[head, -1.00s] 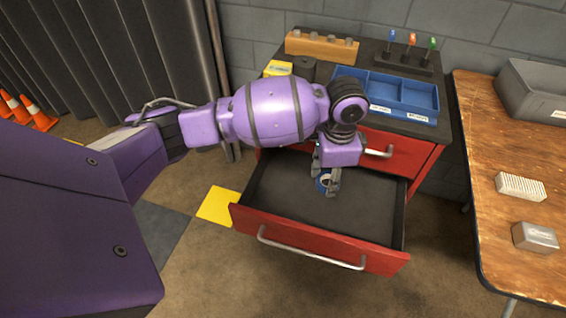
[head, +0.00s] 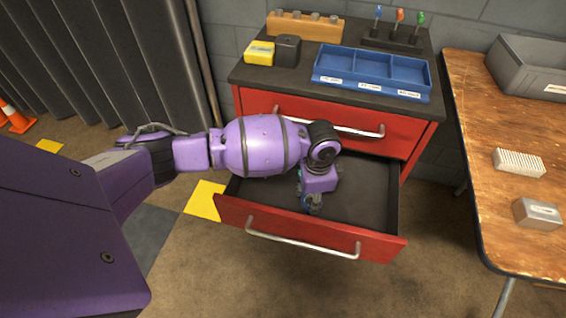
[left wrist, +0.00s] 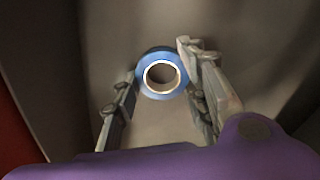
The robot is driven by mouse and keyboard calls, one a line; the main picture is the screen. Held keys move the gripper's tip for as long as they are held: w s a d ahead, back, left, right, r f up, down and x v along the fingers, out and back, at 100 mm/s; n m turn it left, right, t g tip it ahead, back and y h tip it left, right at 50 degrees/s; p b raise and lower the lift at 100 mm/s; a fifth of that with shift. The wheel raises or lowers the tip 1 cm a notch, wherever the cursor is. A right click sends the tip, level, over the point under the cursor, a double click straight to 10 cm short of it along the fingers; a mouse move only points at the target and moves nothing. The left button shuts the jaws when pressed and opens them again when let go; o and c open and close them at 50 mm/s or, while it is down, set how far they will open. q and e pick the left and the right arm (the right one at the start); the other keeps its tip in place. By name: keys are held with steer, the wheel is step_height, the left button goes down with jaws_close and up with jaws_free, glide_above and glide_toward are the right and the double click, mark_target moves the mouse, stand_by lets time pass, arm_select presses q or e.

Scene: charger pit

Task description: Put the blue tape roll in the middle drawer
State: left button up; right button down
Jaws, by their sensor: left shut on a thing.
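The blue tape roll (left wrist: 141,72) is a ring with a pale inner core. It sits between the two fingers of my left gripper (left wrist: 160,70), which is shut on it. In the head view, my left gripper (head: 311,206) points down inside the open drawer (head: 366,195), near the red front panel, and mostly hides the roll. This drawer is pulled out below a shut red drawer (head: 300,112) and has a dark, otherwise empty floor where visible. I cannot tell whether the roll touches the floor. My right gripper is not in view.
The cabinet top holds a blue compartment tray (head: 372,92), a yellow box (head: 260,53), a black block (head: 287,50), a wooden block (head: 305,27) and a screwdriver stand (head: 393,39). A wooden table (head: 480,150) stands close on the right. The drawer's right side is clear.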

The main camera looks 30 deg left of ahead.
arm_select(q)
steer(key=shift+w+d+r, duration=0.1)
steer(key=shift+w+r, duration=0.05)
steer(key=shift+r, duration=0.05)
steer(key=shift+f, duration=0.15)
steer(key=o, duration=1)
steer(key=shift+c, duration=0.2)
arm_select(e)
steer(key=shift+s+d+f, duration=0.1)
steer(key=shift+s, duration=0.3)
arm_select(q)
step_height(320, 180, up, 12)
steer(key=p, duration=0.3)
steer(key=shift+r+p, duration=0.2)
steer(key=shift+p, duration=0.1)
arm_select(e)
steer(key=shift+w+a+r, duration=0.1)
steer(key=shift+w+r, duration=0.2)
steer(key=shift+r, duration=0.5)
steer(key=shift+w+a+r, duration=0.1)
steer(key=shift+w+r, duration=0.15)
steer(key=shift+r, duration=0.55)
